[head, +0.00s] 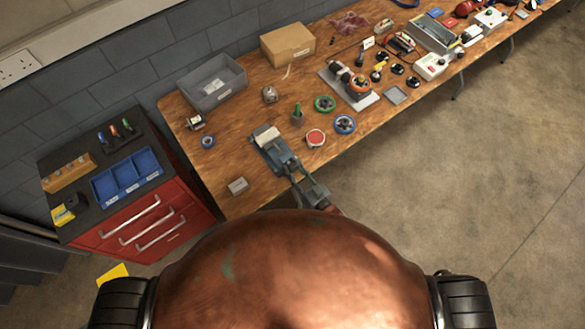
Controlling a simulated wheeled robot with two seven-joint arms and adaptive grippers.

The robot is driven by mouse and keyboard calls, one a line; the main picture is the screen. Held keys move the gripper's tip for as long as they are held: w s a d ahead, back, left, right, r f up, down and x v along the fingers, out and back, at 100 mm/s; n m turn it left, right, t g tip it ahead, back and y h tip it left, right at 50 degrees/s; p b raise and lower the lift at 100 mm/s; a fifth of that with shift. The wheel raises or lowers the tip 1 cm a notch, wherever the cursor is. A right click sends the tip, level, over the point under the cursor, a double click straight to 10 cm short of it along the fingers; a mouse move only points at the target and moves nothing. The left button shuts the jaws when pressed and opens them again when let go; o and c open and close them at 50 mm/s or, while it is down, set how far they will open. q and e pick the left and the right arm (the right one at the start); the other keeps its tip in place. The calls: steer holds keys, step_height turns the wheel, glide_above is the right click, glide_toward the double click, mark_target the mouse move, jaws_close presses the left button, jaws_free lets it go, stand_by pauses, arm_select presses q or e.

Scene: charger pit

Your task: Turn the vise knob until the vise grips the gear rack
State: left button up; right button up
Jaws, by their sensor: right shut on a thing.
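The blue-grey vise (277,152) stands near the front edge of the wooden bench, at the middle of the head view. A pale block-like piece (266,136) lies at its far end; I cannot tell whether this is the gear rack or how tightly it sits in the jaws. My right gripper (296,177) reaches in from below and is shut at the near end of the vise, where the knob would be. The knob itself is hidden by the fingers. My left gripper is not in view.
A small grey box (238,186) sits left of the vise. A red-topped round tin (315,138) and a blue ring-shaped part (345,124) lie to the right. A grey bin (213,84) and cardboard box (287,44) stand behind. A red drawer cabinet (140,226) stands left.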

steer(key=m, duration=0.2)
steer(key=shift+s+f+m, duration=0.2)
steer(key=shift+m, duration=0.2)
steer(key=m, duration=0.3)
steer(key=shift+a+m, duration=0.1)
steer(key=shift+m, duration=0.2)
steer(key=m, duration=0.5)
steer(key=shift+s+a, duration=0.1)
steer(key=m+b, duration=0.1)
steer(key=m, duration=0.4)
steer(key=shift+r, duration=0.1)
steer(key=m+b, duration=0.2)
steer(key=m, duration=0.3)
steer(key=shift+r, duration=0.1)
steer(key=o, duration=0.9)
steer(key=shift+r, duration=0.1)
steer(key=shift+o, duration=1.3)
steer(key=shift+r, duration=0.1)
